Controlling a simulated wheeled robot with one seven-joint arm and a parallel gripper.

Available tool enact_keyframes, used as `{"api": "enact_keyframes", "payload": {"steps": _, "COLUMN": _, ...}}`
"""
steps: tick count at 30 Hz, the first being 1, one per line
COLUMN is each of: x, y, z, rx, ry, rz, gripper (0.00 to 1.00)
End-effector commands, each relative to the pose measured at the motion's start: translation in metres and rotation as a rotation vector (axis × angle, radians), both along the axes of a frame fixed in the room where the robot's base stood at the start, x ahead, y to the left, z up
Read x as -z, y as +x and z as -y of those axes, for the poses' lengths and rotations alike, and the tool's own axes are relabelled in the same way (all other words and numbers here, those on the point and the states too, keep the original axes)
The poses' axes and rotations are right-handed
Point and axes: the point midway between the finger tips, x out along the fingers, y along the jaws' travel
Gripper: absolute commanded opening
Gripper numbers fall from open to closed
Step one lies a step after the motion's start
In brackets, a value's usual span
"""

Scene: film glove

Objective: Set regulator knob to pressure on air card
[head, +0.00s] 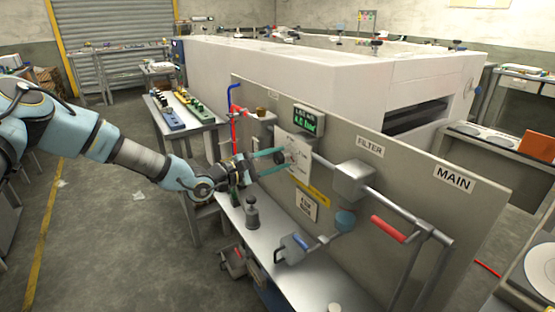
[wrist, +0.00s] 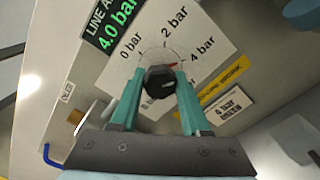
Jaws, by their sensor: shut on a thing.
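The black regulator knob (wrist: 160,80) sits on a white dial plate (wrist: 205,75) marked 0 bar, 2 bar and 4 bar. A red pointer mark at its edge lies between 2 bar and 4 bar, nearer 4 bar. My gripper (wrist: 160,82) is shut on the knob, with one teal finger on each side. In the head view my gripper (head: 283,156) reaches the dial plate (head: 299,163) on the upright panel. The green display (wrist: 117,22) reads 4.0 bar.
The grey panel (head: 400,185) carries pipes, a filter box (head: 354,180) and a red-handled valve lever (head: 388,229) to the right. A metal bench (head: 285,262) below holds a grey bottle-like part (head: 252,214) and a blue-handled item (head: 292,247). Open floor lies to the left.

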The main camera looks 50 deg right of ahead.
Motion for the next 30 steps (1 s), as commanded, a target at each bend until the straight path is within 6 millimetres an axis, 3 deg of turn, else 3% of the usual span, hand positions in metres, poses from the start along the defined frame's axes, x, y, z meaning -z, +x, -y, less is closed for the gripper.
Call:
{"api": "enact_keyframes", "payload": {"steps": 1, "x": 0.001, "y": 0.001, "z": 0.0, "rx": -0.002, "ry": 0.002, "rz": 0.001, "gripper": 0.47}}
{"api": "enact_keyframes", "payload": {"steps": 9, "x": 0.001, "y": 0.001, "z": 0.0, "rx": -0.001, "ry": 0.0, "rz": 0.001, "gripper": 0.76}}
{"api": "enact_keyframes", "payload": {"steps": 20, "x": 0.002, "y": 0.004, "z": -0.008, "rx": -0.001, "ry": 0.0, "rz": 0.001, "gripper": 0.76}}
{"api": "enact_keyframes", "payload": {"steps": 30, "x": 0.003, "y": 0.028, "z": -0.068, "rx": -0.003, "ry": 0.0, "rz": 0.002, "gripper": 0.76}}
